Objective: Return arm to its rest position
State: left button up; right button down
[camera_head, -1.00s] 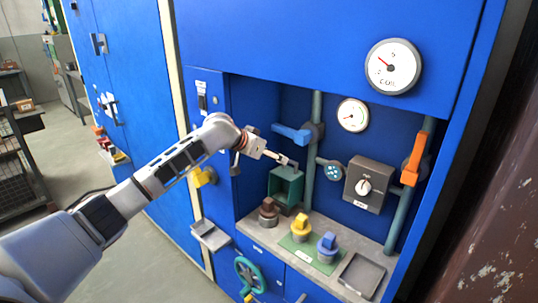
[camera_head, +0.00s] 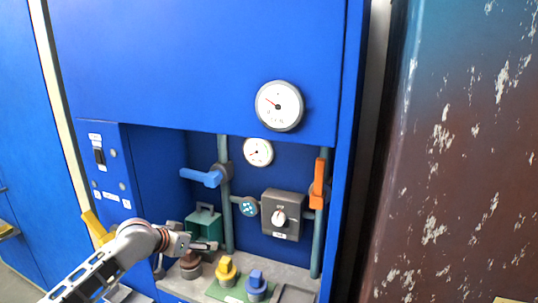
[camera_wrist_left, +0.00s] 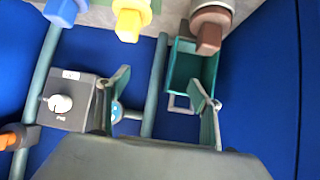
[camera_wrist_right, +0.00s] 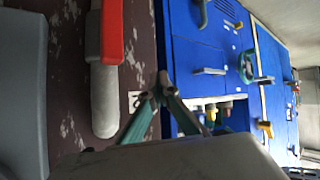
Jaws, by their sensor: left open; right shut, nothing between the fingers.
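My left arm reaches in from the lower left of the head view, and its gripper (camera_head: 206,246) is at the alcove of the blue cabinet, in front of the green open box (camera_head: 205,222). In the left wrist view the two fingers (camera_wrist_left: 160,95) stand wide apart with nothing between them; the green box (camera_wrist_left: 190,72) lies beyond the right finger. My right gripper (camera_wrist_right: 160,92) shows only in its own wrist view. Its fingertips meet, empty, in front of a worn brown wall and the blue cabinet.
In the alcove are a blue lever (camera_head: 202,177), an orange lever (camera_head: 319,184), a grey knob box (camera_head: 283,213), and brown (camera_head: 190,265), yellow (camera_head: 227,270) and blue (camera_head: 257,284) knobbed pieces. A red-handled object (camera_wrist_right: 108,60) is near the right gripper.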

pick_arm(q)
jog(key=shift+h, duration=0.3)
jog(key=s+d+f, duration=0.1)
jog(key=s+f, duration=0.2)
jog(key=s+d+f, duration=0.2)
jog(key=s+f, duration=0.1)
jog(key=f, duration=0.1)
jog(key=s+d+f, duration=0.2)
jog(key=f, duration=0.2)
jog(key=shift+s, duration=0.4)
jog(key=s+f, duration=0.4)
jog(key=s, duration=0.6)
jog(key=s+a+f+y, duration=0.1)
jog(key=s+f, duration=0.3)
jog(key=s, duration=0.7)
jog(key=s+f+t+y, duration=0.1)
jog(key=s+f, duration=0.3)
jog(key=s, duration=0.7)
jog(key=shift+a+f, duration=0.15)
jog(key=shift+f, duration=0.2)
